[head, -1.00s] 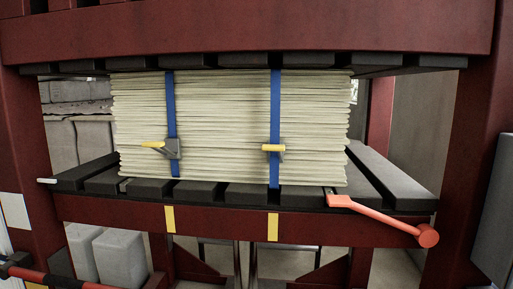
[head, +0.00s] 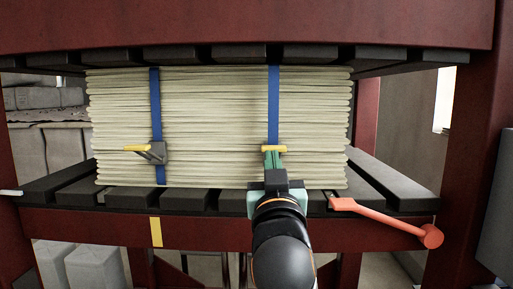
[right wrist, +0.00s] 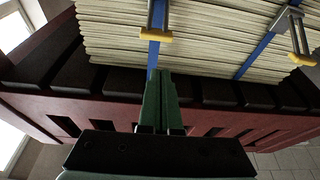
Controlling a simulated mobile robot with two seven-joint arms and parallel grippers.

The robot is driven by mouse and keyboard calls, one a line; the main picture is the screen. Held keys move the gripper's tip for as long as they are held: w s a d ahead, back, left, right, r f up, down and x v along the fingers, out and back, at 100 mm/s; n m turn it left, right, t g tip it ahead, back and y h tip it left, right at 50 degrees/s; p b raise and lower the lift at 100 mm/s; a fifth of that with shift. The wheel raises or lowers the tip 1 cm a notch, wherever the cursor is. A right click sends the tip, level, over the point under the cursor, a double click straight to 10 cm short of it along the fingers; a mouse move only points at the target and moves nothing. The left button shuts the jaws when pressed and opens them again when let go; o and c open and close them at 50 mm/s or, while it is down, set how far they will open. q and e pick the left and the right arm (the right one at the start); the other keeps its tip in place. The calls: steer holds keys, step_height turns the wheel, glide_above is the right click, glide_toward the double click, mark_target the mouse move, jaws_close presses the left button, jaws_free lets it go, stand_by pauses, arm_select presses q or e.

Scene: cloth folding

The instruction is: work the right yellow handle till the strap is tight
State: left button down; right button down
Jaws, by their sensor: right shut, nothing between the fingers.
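The right yellow handle (head: 274,149) sits on the right blue strap (head: 273,95), which runs up the front of a stack of pale folded cloth (head: 215,115). My right gripper (head: 273,158) has its green fingers together and empty, with the tips just below this handle in the head view. I cannot tell if they touch it. In the right wrist view the shut fingers (right wrist: 161,78) point up toward a yellow handle (right wrist: 155,35), with a gap in the picture. The left yellow handle (head: 136,148) sticks out from its grey buckle on the left strap (head: 155,105). My left gripper is not in view.
The stack stands on dark slats (head: 130,200) between a red upper beam (head: 200,30) and a red lower beam (head: 100,226). An orange-red lever (head: 385,220) juts out right of my gripper. The space in front of the stack's left half is clear.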

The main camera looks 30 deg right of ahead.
mark_target(274, 146)
steer(key=shift+s+r+m+h, duration=0.2)
steer(key=shift+s+r+m, duration=0.05)
steer(key=shift+r, duration=0.25)
steer(key=shift+s+r+m+h, duration=0.2)
steer(key=shift+s+r+m, duration=0.05)
steer(key=shift+r, duration=0.25)
steer(key=shift+d, duration=0.1)
steer(key=p+x, duration=0.2)
steer(key=x, duration=0.7)
steer(key=shift+w+d+f, duration=0.15)
steer(key=shift+w+f, duration=0.05)
steer(key=shift+f, duration=0.75)
steer(key=shift+w+d+f, duration=0.15)
steer(key=shift+w+f, duration=0.05)
steer(key=shift+f, duration=0.75)
